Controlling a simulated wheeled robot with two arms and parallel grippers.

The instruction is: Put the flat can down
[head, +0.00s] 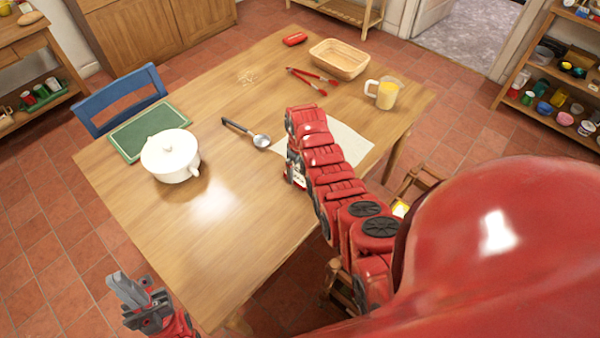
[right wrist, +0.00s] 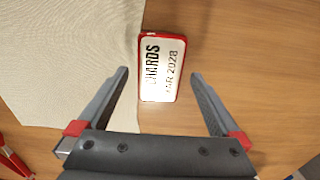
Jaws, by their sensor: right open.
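The flat can (right wrist: 162,68) has red edges and a pale face with dark lettering. In the right wrist view it is on the wooden table (head: 225,85), right at the edge of the pale cloth (head: 345,143). My right gripper (right wrist: 160,74) is open, with a finger on either side of the can's near part and a gap to each. In the head view, my right arm hides most of this spot. My left gripper (head: 128,290) is low at the left, off the table's near edge; its finger gap is unclear.
A white pot (head: 170,155) stands by a green board (head: 150,130), with a ladle (head: 246,132) to its right. The near-left tabletop is clear.

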